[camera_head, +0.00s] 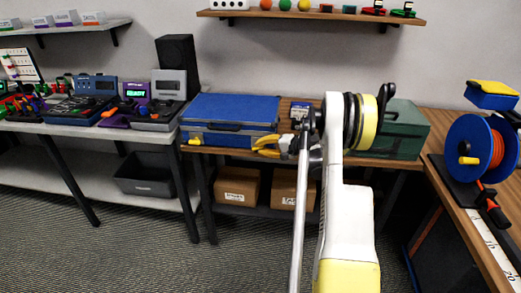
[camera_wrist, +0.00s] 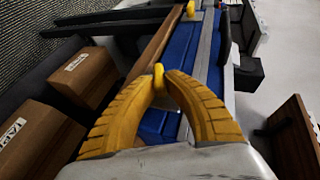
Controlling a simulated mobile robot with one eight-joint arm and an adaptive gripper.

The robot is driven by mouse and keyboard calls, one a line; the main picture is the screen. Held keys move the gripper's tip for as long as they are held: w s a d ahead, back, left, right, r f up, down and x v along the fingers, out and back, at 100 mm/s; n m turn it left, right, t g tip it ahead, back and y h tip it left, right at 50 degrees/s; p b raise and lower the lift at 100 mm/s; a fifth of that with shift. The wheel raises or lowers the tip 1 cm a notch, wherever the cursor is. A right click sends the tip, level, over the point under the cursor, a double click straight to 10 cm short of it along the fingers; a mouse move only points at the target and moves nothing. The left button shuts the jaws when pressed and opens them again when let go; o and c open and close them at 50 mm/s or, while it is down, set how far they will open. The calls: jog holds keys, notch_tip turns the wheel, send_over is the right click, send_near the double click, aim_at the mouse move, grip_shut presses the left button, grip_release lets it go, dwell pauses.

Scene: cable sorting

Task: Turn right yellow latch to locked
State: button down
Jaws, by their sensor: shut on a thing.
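A blue case (camera_head: 232,109) lies closed on the wooden table in the head view; its blue side also shows in the wrist view (camera_wrist: 180,50). The left yellow latch (camera_head: 195,139) is on its front edge, and it also shows at the top of the wrist view (camera_wrist: 190,9). My gripper (camera_head: 258,146), with yellow fingers, is at the right end of the case front. In the wrist view the fingers (camera_wrist: 161,82) close on the right yellow latch (camera_wrist: 158,74), which stands up between the tips. In the head view my gripper hides this latch.
A green case (camera_head: 404,130) stands right of my arm. Cardboard boxes (camera_head: 238,186) sit on the shelf below. A cable reel (camera_head: 470,150) is on the right table. The floor in front is clear.

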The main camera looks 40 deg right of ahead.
jog(key=shift+f+m+t+y, duration=0.15)
jog(key=shift+m+t+y, duration=0.25)
jog(key=shift+t, duration=0.6)
jog(key=shift+f+m+t+y, duration=0.1)
jog(key=shift+m+t+y, duration=0.3)
jog(key=shift+t, duration=0.6)
jog(key=c, duration=1.4)
grip_release()
